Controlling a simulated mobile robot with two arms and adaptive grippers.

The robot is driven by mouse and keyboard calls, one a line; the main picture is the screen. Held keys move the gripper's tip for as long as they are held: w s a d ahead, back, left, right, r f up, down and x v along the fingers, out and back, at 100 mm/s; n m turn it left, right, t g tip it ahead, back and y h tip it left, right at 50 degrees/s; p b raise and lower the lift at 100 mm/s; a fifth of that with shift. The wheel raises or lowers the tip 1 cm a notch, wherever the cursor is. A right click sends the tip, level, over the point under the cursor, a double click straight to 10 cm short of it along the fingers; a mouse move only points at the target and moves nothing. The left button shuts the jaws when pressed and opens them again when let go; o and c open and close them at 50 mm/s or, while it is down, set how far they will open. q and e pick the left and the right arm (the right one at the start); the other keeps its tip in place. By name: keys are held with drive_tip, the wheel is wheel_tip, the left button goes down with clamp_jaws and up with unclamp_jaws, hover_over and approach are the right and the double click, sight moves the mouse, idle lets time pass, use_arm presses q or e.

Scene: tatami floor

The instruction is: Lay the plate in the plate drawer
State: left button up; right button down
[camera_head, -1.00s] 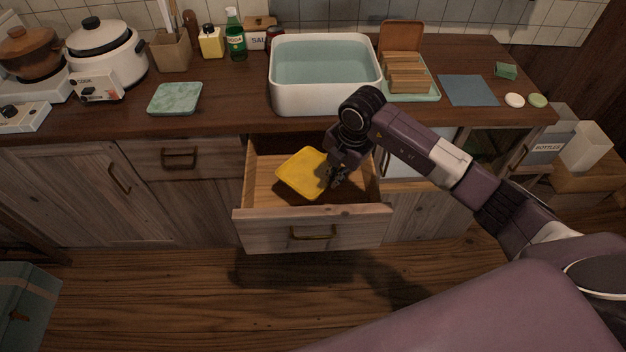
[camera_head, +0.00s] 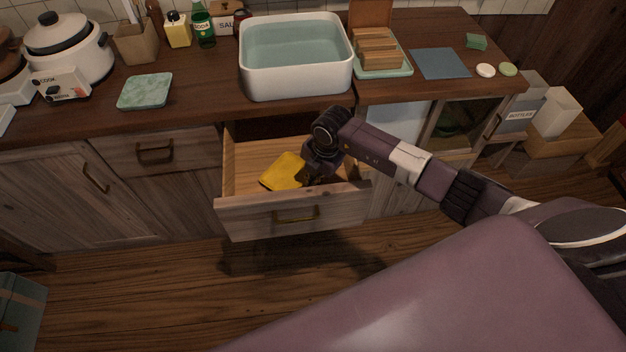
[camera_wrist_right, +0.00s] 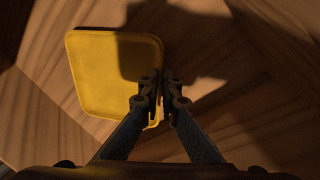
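The yellow square plate (camera_head: 284,171) is inside the open plate drawer (camera_head: 240,163), left of my right gripper (camera_head: 310,178). In the right wrist view the plate (camera_wrist_right: 105,80) shows its broad face, partly in shadow. My right gripper (camera_wrist_right: 161,88) points down into the drawer. Its fingers are close together on either side of the plate's right rim, shut on it. The drawer's front hides part of its floor, so I cannot tell whether the plate touches the bottom. My left gripper is not in view.
The drawer front (camera_head: 290,214) stands out from the cabinet below the white basin (camera_head: 296,80). A rack of brown slices (camera_head: 380,55), a blue mat (camera_head: 440,63) and a green marbled board (camera_head: 145,91) are on the counter. The drawer's left part has free room.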

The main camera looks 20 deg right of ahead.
drive_tip(key=c, duration=2.2)
unclamp_jaws()
drive_tip(key=shift+f, duration=0.1)
drive_tip(key=shift+o, duration=0.2)
drive_tip(key=v, duration=1.2)
drive_tip(key=shift+w+a, duration=0.1)
